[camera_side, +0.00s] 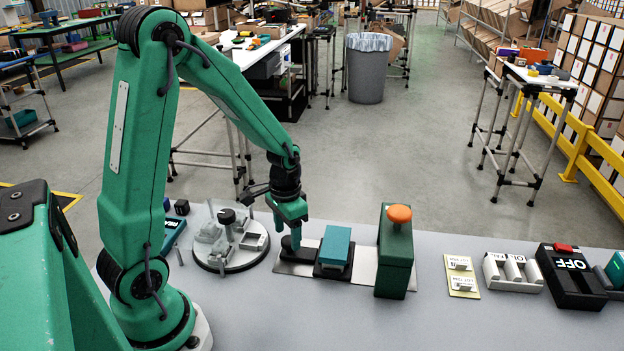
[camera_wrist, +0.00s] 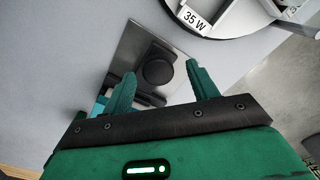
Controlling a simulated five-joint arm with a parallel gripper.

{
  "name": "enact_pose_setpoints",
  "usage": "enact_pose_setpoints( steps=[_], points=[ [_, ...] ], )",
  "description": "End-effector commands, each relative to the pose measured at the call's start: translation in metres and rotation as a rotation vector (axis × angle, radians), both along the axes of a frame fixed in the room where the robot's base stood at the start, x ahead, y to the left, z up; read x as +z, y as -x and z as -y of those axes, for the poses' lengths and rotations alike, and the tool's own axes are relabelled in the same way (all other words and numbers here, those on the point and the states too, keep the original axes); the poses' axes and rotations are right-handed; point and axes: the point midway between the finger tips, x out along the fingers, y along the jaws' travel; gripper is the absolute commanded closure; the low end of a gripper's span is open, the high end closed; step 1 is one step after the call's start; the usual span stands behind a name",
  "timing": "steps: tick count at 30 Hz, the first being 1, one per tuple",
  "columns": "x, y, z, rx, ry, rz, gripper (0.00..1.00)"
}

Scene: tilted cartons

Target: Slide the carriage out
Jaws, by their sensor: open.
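The carriage (camera_side: 335,248) looks like a teal block on a black base, sitting on a silver plate (camera_side: 367,272). A black arm with a round knob (camera_side: 290,243) extends from its left side; the knob (camera_wrist: 158,72) also shows in the wrist view. To the right stands a dark green housing (camera_side: 395,262) with an orange button (camera_side: 399,214). My gripper (camera_side: 292,234) is open, pointing down over the knob. In the wrist view its fingers (camera_wrist: 160,85) lie on either side of the knob, with gaps visible. Whether they touch it is hard to tell.
A round turntable (camera_side: 228,258) with weights stands close to the left of the plate; a "35 W" label (camera_wrist: 194,18) shows in the wrist view. Right of the housing are a yellow card plate (camera_side: 461,287), a white tray (camera_side: 513,285) and a black OFF switch box (camera_side: 571,287). The front tabletop is clear.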

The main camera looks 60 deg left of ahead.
Motion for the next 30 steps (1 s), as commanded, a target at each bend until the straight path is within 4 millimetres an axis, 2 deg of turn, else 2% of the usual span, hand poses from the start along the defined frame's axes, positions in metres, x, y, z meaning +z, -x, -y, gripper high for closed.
enact_pose_setpoints(
  steps=[16, 21, 30],
  points=[
    [0.060, -0.001, -0.001, 0.001, -0.001, 0.004, 0.41],
    [0.068, 0.000, -0.001, 0.001, -0.001, 0.002, 0.41],
    [0.068, 0.000, -0.001, 0.001, 0.000, 0.002, 0.41]
  ],
)
